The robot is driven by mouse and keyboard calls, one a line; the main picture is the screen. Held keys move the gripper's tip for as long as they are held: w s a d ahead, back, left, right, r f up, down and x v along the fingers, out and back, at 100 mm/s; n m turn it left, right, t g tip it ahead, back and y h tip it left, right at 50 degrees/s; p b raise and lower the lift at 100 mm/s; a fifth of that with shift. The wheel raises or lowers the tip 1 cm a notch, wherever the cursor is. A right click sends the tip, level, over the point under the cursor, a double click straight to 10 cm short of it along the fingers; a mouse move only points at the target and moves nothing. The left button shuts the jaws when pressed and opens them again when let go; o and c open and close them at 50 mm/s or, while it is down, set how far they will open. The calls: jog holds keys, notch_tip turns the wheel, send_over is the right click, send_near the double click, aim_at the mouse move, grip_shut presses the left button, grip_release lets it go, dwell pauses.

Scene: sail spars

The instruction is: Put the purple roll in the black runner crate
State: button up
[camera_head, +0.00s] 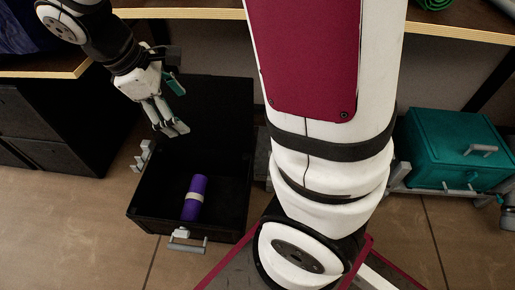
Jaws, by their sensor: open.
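The purple roll (194,198) has a pale band around its middle. It lies on the floor of the open black runner crate (170,225), near the crate's front end. My gripper (174,131) is open and empty above the crate's left rear part, apart from the roll. The roll is in full view.
A teal crate (445,137) with a grey handle stands at the right. A wooden shelf edge (220,14) runs across the back, and a wooden-topped black unit (42,120) stands at the left. Tiled floor (80,235) is free at the front left.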

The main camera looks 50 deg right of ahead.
jog(key=s+r+m+y, duration=0.1)
jog(key=s+r+m, duration=0.1)
jog(key=s, duration=0.6)
jog(key=s+a+r+m+y, duration=0.1)
jog(key=s+r+m, duration=0.2)
jog(key=s, duration=0.5)
jog(key=s+a+r+m+y, duration=0.1)
jog(key=s+r+m+y, duration=0.1)
jog(key=s+m, duration=0.3)
jog(key=s+r, duration=0.1)
jog(key=s, duration=0.2)
jog(key=shift+s+t, duration=0.3)
jog(key=shift+t, duration=0.1)
notch_tip(320, 180, up, 36)
jog(key=t+p, duration=0.4)
jog(key=p, duration=3)
jog(key=shift+d+r, duration=0.15)
jog(key=shift+d, duration=0.05)
